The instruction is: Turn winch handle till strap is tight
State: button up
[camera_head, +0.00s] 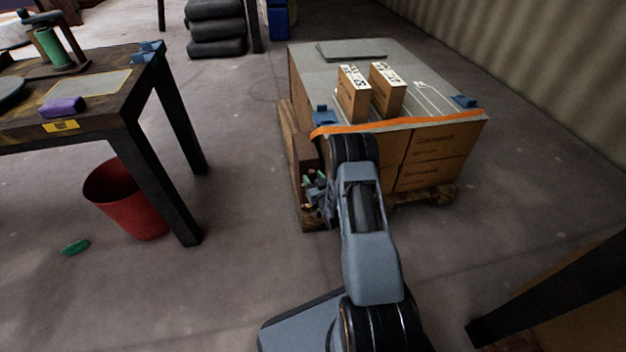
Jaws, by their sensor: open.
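An orange strap (420,122) runs across the top front edge of a load of cartons on a wooden pallet.
A dark workbench (90,118) stands left, with a red bin (125,200) beneath. A green object (75,247) lies on the floor. Floor between bench and pallet is clear.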

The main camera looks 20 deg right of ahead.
jog(key=shift+w, duration=0.4)
grip_shut()
